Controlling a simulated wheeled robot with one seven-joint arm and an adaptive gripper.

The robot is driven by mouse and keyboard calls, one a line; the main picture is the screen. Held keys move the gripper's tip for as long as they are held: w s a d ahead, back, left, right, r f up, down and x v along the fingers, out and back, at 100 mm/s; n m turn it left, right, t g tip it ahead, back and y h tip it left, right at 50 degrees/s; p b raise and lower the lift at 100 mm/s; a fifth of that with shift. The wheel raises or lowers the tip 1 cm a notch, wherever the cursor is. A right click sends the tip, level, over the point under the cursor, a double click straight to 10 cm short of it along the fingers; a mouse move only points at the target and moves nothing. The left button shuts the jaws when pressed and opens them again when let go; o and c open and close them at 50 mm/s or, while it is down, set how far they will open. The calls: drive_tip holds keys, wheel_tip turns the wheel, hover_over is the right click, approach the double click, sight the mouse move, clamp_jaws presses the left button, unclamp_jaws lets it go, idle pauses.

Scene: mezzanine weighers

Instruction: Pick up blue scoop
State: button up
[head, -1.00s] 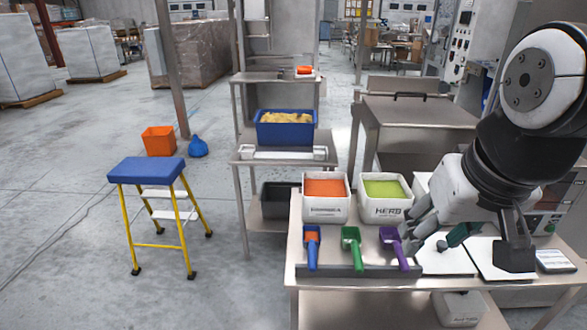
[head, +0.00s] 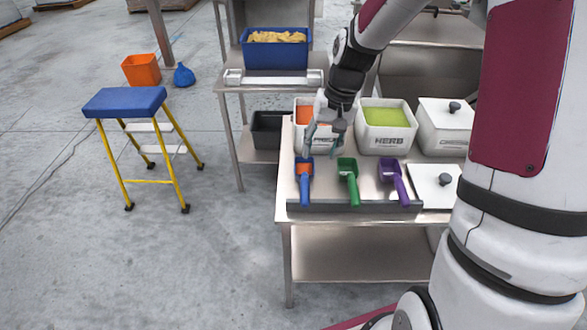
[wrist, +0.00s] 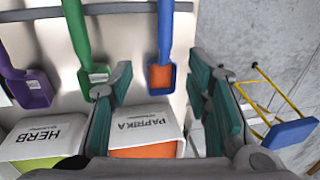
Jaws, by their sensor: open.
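The blue scoop (head: 304,180) lies on the steel table at its left end, its bowl towards the tubs and its handle towards the front edge. Its bowl shows orange inside. In the wrist view the blue scoop (wrist: 165,55) points its bowl down between my fingertips. My gripper (head: 323,140) is open and empty, above the paprika tub's front, just behind the scoop's bowl. In the wrist view my gripper (wrist: 160,85) has its teal-padded fingers spread on either side of the bowl, apart from it.
A green scoop (head: 347,178) and a purple scoop (head: 393,180) lie to the right. Behind stand the paprika tub (head: 305,112), partly hidden by my gripper, and the herb tub (head: 385,127). A low ledge (head: 350,207) runs along the table's front.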

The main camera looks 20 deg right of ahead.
sight(306, 180)
drive_tip(key=f, duration=0.2)
drive_tip(key=a+f, duration=0.1)
drive_tip(key=f, duration=0.5)
drive_tip(key=shift+w+a+f, duration=0.1)
drive_tip(key=shift+w+a, duration=0.2)
drive_tip(key=shift+a, duration=0.05)
drive_tip(key=shift+w+a+f, duration=0.15)
drive_tip(key=shift+a+f, duration=0.1)
drive_tip(key=shift+f, duration=0.6)
drive_tip(key=shift+w+a+f, duration=0.1)
drive_tip(key=shift+a+f, duration=0.15)
drive_tip(key=shift+f, duration=0.6)
drive_tip(key=shift+w+a+f, duration=0.15)
drive_tip(key=shift+a+f, duration=0.1)
drive_tip(key=shift+f, duration=0.6)
clamp_jaws()
